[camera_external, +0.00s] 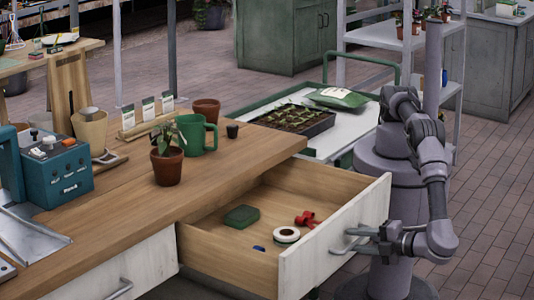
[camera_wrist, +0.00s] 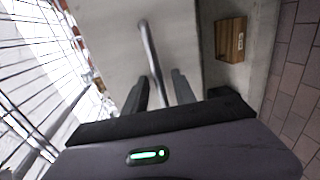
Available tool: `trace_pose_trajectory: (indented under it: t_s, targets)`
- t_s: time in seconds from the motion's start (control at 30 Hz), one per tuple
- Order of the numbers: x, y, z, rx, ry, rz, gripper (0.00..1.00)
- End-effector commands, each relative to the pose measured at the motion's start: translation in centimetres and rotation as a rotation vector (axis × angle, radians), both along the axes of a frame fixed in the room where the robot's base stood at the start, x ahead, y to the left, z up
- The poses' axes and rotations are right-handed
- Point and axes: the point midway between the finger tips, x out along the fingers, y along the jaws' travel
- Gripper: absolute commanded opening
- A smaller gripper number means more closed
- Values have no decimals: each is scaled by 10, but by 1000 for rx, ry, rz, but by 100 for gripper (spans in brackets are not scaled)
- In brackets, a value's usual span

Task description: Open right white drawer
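The right white drawer (camera_external: 307,262) is pulled well out from the wooden bench in the external view. Its open wooden inside shows. Its metal bar handle (camera_external: 343,244) is on the white front. My gripper (camera_external: 360,240) is at the handle, in front of the drawer face. In the wrist view the handle (camera_wrist: 149,50) runs down between the two spread fingers of my gripper (camera_wrist: 160,88), with some gap showing. The fingers look open around the handle; contact is unclear.
The drawer holds a green block (camera_external: 241,216), a white tape roll (camera_external: 286,235) and a red item (camera_external: 306,219). A left white drawer (camera_external: 95,280) is closed. A potted plant (camera_external: 167,165) and green mug (camera_external: 196,134) stand on the bench. A cart (camera_external: 345,132) stands behind.

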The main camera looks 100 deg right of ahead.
Motion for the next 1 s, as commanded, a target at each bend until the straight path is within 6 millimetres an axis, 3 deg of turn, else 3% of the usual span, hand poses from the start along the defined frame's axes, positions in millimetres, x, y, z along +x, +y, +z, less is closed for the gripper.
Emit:
trace_pose_trajectory:
  t_s: [0.17,0.37,0.5,0.63,1.0]
  targets:
    - [-6,7,2,1,-2,2,32]
    - [-35,35,7,6,-3,2,32]
    - [-35,35,55,2,-1,0,32]
    - [-35,35,75,1,-1,0,32]
    - [-35,35,80,0,0,0,32]
